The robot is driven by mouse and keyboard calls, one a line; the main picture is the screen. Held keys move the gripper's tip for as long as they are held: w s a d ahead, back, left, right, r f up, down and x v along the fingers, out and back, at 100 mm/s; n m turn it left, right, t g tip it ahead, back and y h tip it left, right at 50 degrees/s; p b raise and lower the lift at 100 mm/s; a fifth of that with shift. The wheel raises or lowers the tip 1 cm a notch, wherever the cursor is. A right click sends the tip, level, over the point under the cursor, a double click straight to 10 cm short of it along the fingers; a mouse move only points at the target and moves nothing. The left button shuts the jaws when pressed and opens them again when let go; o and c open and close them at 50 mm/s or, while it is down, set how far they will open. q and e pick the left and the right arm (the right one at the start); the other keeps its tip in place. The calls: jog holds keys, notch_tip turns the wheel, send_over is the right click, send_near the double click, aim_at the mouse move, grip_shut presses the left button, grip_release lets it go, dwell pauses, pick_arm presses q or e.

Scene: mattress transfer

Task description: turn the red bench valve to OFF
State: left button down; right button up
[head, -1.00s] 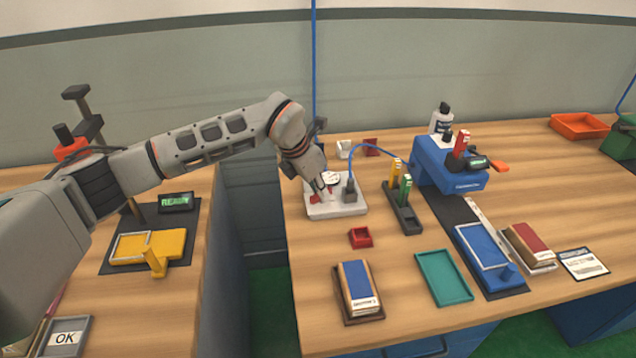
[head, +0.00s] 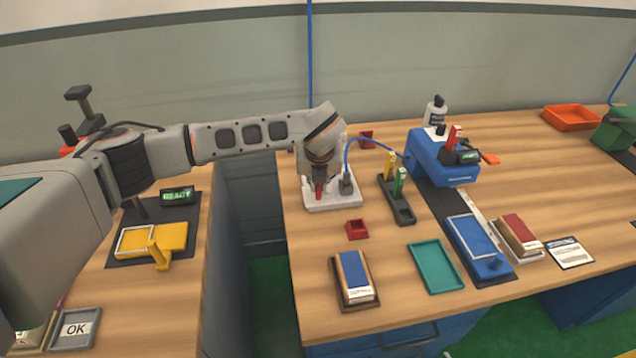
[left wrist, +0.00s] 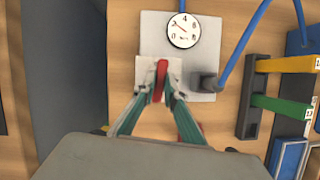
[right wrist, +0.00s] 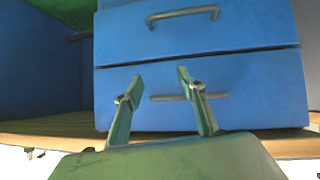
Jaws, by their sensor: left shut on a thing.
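The red valve handle (left wrist: 161,80) shows in the left wrist view between my left fingertips, above a white plate. Its long side runs nearly up and down in that view, tilted slightly. It also shows in the head view (head: 319,188), partly hidden by my gripper. My left gripper (left wrist: 160,92) is shut on the handle. The white valve base (head: 335,203) sits on the bench. A round gauge (left wrist: 183,31) is on the base beyond the handle. Any OFF marking is not readable. My right gripper (right wrist: 155,82) is open and empty, facing blue drawers.
A grey connector (left wrist: 206,82) with a blue hose stands just right of the handle. A small red tray (head: 357,229) lies in front of the base. A dark rack (head: 398,200) with yellow and green pieces stands to the right. Blue drawers (right wrist: 200,80) face my right gripper.

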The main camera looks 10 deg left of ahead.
pick_arm(q)
jog(key=shift+f+n+y, duration=0.15)
jog(key=shift+n+y, duration=0.15)
jog(key=shift+n, duration=0.5)
jog(key=shift+s, duration=0.1)
jog(key=c, duration=2.1)
grip_release()
jog(key=shift+d, duration=0.1)
jog(key=shift+r, duration=0.35)
jog(key=v, duration=1.1)
jog(key=shift+r, duration=0.2)
